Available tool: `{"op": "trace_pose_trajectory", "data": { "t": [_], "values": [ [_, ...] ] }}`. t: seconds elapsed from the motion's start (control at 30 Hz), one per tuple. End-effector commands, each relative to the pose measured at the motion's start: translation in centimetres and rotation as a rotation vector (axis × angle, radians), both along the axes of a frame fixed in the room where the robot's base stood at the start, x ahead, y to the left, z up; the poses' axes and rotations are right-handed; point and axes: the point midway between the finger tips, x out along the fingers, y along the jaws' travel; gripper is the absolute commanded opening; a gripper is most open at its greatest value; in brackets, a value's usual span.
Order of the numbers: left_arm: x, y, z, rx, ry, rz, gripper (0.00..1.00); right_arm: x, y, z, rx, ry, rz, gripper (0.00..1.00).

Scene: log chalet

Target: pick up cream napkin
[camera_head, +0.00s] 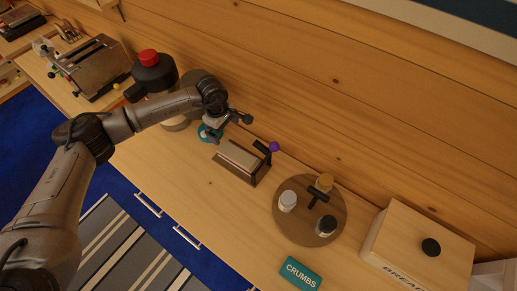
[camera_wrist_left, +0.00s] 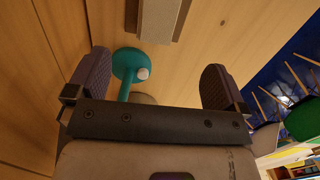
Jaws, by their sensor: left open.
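The cream napkin (camera_head: 240,155) appears as a pale flat stack in a dark-edged holder (camera_head: 256,173) with a purple ball on its arm. The holder stands on the wooden counter. In the left wrist view a pale strip, which seems to be the napkin (camera_wrist_left: 161,18), shows at the top edge, partly cut off. My left gripper (camera_head: 227,127) is open and empty, up and left of the holder in the head view. Its two fingers (camera_wrist_left: 157,78) stand wide apart in the wrist view, with the pale strip beyond them. My right gripper is in neither view.
A teal round-ended object (camera_wrist_left: 128,64) lies between the fingers in the wrist view. A round board (camera_head: 296,226) with several jars stands right of the holder. A bread box (camera_head: 417,246), CRUMBS plate (camera_head: 300,273) and toaster (camera_head: 99,68) share the counter. The log wall runs behind.

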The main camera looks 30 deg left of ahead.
Motion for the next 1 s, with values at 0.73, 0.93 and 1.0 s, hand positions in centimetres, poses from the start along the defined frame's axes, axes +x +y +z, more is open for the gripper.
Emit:
{"op": "trace_pose_trajectory", "data": {
  "t": [0.73,0.93,1.0],
  "values": [
    [-0.1,2.6,-7.6,0.089,0.029,-0.002,0.99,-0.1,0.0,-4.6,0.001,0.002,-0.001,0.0],
    [0.0,2.6,-8.2,0.088,0.027,-0.002,0.99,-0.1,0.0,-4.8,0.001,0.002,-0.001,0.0],
    [0.0,2.5,-8.8,0.088,0.028,-0.002,0.99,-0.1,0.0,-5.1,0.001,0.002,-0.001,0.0]
  ]
}}
